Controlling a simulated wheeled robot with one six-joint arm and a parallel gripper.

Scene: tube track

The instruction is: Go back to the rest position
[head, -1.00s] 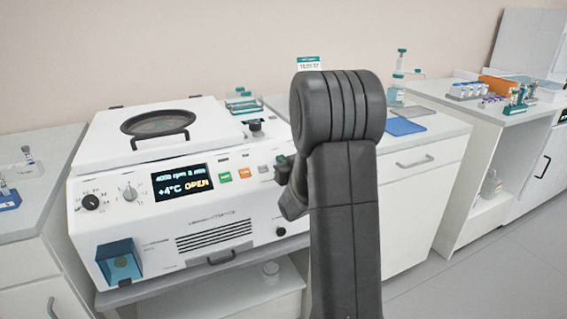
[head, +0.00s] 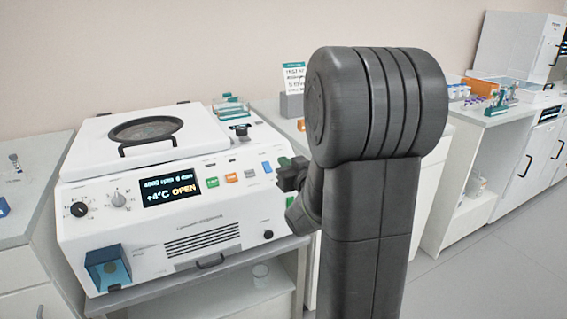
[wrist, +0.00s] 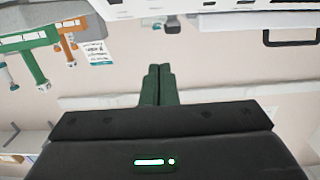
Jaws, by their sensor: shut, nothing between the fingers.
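My gripper (wrist: 158,85) shows in the wrist view, its two dark green fingers pressed together with nothing between them. In the head view my dark arm stands upright right of the middle. It hides most of the gripper there; a small dark part shows at the arm's left, in front of the right end of the white centrifuge (head: 210,245). The centrifuge lid (head: 100,150) is down, while its display (head: 171,190) reads +4°C OPEN. The gripper appears apart from the centrifuge front, but the exact gap cannot be told.
A counter with a small tube holder (head: 3,207) is at the left. A sign on a grey stand (head: 292,105) is behind the arm. Another bench at the right holds an orange box (head: 480,88) and tube racks. Grey floor (head: 500,270) is clear at the lower right.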

